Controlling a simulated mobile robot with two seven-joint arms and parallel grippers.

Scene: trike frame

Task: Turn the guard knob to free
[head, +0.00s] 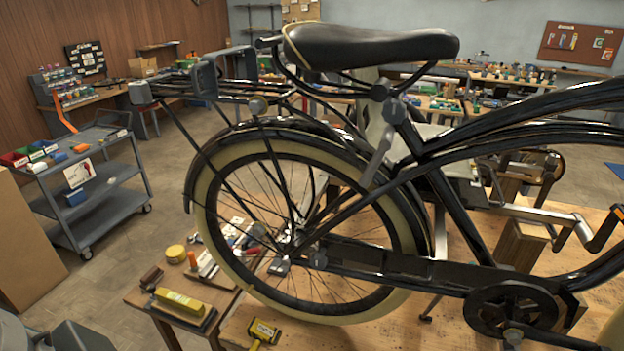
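The black trike frame (462,222) fills the right and middle of the head view, with its spoked rear wheel (300,225) and cream tyre. A long dark chain guard (400,265) runs from the wheel hub toward the chainring (510,308). Neither gripper can be made out in this view.
A wooden bench (350,331) lies beneath the frame, with a yellow-handled tool (263,332) on it. A small side table at lower left holds a yellow box (180,303). A grey cart (95,210) stands on the left. Open floor lies between cart and wheel.

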